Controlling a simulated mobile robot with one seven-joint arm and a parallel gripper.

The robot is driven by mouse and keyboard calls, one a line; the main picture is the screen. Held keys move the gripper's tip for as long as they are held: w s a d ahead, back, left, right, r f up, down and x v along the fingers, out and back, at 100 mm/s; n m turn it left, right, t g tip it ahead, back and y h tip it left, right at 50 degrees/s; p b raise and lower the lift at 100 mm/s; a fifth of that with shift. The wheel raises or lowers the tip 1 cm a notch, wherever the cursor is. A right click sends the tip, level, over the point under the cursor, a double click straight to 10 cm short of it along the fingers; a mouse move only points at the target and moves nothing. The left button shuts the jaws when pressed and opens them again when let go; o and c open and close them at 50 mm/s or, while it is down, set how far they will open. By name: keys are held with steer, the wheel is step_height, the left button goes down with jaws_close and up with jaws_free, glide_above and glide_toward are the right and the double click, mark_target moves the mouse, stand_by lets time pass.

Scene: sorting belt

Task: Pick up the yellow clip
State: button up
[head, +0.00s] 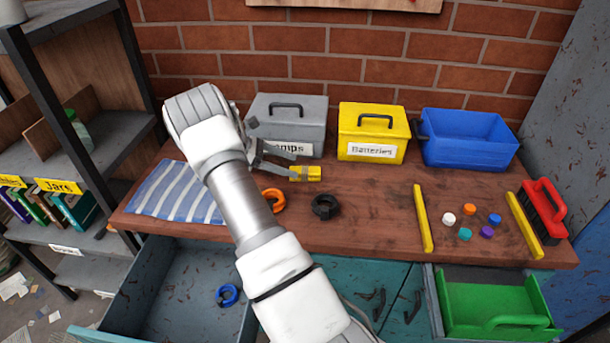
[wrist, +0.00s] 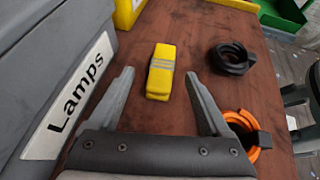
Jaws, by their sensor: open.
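The yellow clip (head: 306,173) lies on the wooden workbench, in front of the grey Lamps box. It is a small yellow block with grey bands across its middle, and it also shows in the wrist view (wrist: 160,72). My gripper (head: 298,164) is open and empty, low near the clip. In the wrist view my gripper's fingertips (wrist: 160,74) are on either side of the clip, with gaps on both sides. I cannot tell the exact height of the fingers above the bench.
The grey Lamps box (head: 302,110) stands close to my gripper. An orange clamp (head: 274,206) and a black clamp (head: 325,214) lie nearby. A yellow Batteries box (head: 374,122) and a blue bin (head: 468,150) stand at the back. An open drawer (head: 180,305) holds a blue clamp.

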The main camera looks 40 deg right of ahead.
mark_target(304, 170)
steer(key=x, duration=0.5)
steer(key=shift+s+d+b, duration=0.1)
steer(key=shift+s+b, duration=0.3)
steer(key=shift+c, duration=0.4)
jaws_close()
